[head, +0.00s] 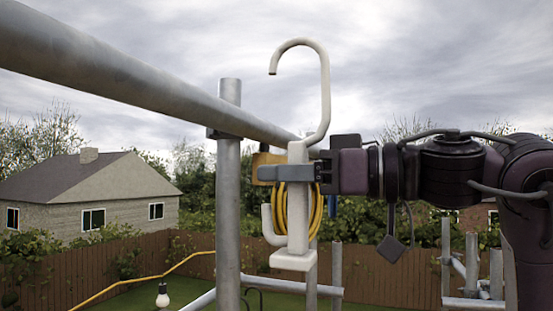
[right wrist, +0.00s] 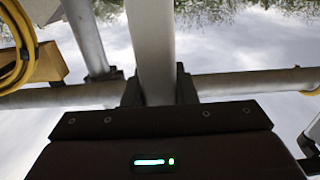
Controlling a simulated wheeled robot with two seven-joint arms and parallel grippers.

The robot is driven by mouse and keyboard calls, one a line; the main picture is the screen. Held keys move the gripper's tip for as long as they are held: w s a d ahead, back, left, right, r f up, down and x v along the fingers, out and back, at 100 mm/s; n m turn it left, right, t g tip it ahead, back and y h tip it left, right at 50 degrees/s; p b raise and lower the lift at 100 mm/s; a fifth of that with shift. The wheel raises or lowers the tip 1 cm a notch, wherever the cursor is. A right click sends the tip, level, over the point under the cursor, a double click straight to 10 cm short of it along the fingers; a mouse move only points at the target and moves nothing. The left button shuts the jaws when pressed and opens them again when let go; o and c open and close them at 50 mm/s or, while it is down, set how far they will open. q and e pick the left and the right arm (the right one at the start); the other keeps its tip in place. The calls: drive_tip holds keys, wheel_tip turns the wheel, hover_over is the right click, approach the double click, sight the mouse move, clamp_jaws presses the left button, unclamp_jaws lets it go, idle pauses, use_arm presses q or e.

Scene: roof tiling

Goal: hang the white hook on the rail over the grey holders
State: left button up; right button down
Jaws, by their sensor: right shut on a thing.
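The white hook (head: 323,90) is upright, with its curved top open toward the left and its tip above the rail's line in the head view. My right gripper (head: 284,173) is shut on its stem below the curve; the stem also shows between the fingers in the right wrist view (right wrist: 152,45). A smaller upturned hook and a white block (head: 293,261) form its lower end. The grey rail (head: 130,82) runs from upper left to behind the hook; whether they touch, I cannot tell. I cannot clearly make out the grey holders. My left gripper is not in view.
A grey post (head: 229,180) meets the rail at a dark bracket (head: 212,134). A yellow cable coil (right wrist: 18,45) and an orange-yellow block (right wrist: 50,64) are close beside the hook. Open sky lies above the rail.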

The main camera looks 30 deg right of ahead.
drive_tip(key=shift+p+x, duration=1.55)
drive_tip(key=shift+x, duration=5.2)
drive_tip(key=shift+w+f+b, duration=0.15)
drive_tip(key=shift+f+b, duration=1.7)
drive_tip(key=shift+f, duration=0.45)
drive_tip(key=c, duration=1.1)
unclamp_jaws()
